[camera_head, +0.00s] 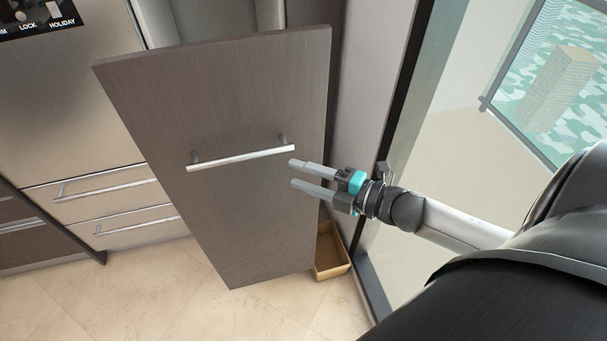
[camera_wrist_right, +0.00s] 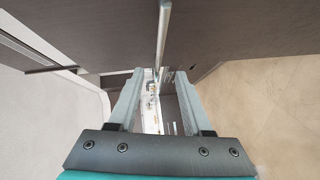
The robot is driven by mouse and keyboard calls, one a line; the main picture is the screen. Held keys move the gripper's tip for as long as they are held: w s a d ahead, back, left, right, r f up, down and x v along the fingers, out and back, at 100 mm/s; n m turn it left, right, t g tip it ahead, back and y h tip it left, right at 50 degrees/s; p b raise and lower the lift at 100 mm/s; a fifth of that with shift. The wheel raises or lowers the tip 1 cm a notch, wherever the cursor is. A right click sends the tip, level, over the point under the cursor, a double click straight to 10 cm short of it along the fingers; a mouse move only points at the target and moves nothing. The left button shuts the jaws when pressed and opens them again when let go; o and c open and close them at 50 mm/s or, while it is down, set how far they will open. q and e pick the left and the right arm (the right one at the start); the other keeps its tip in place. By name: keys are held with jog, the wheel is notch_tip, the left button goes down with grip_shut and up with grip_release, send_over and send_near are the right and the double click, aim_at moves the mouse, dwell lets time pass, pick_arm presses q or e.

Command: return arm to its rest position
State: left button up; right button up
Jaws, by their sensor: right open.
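My right gripper (camera_head: 292,173) is open and empty, in front of the right edge of a dark wood-grain cabinet door or drawer front (camera_head: 200,95). Its fingers point left toward the right end of a silver bar handle (camera_head: 240,158), with a small gap in the head view. In the right wrist view the open fingers (camera_wrist_right: 158,78) stand apart, with the handle (camera_wrist_right: 163,30) ahead between them and the dark panel (camera_wrist_right: 240,30) behind it. My right arm (camera_head: 460,225) reaches in from the right. My left gripper is not in view.
A small wooden box (camera_head: 330,252) stands on the tiled floor (camera_head: 180,285) by the panel's lower right. A window (camera_head: 470,120) is at the right. Steel drawers with bar handles (camera_head: 110,185) and a control panel (camera_head: 35,15) are at the left. Floor in front is clear.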

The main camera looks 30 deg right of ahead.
dwell(0.4)
jog(key=s+d+f+m+g+h+b, duration=0.1)
jog(key=s+d+f+m+h+b, duration=0.25)
jog(key=f, duration=0.75)
jog(key=s+d+f+m+g+h+b, duration=0.2)
jog(key=f+m, duration=0.3)
jog(key=f, duration=0.6)
jog(key=s+d+f+m+g+h+b, duration=0.1)
jog(key=s+d+f+m+h+b, duration=0.2)
jog(key=f, duration=0.9)
pick_arm(q)
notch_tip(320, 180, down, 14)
jog(key=b, duration=0.6)
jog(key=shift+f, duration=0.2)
pick_arm(e)
jog(key=s+a+f+m+g, duration=0.4)
jog(key=s+a+f, duration=0.2)
jog(key=s+f, duration=0.5)
jog(key=s+a+f+m+g, duration=0.4)
jog(key=s+f, duration=0.7)
jog(key=s, duration=0.3)
jog(key=shift+s+a+f+g, duration=0.2)
jog(key=shift+a+g, duration=0.4)
jog(key=shift+a, duration=0.6)
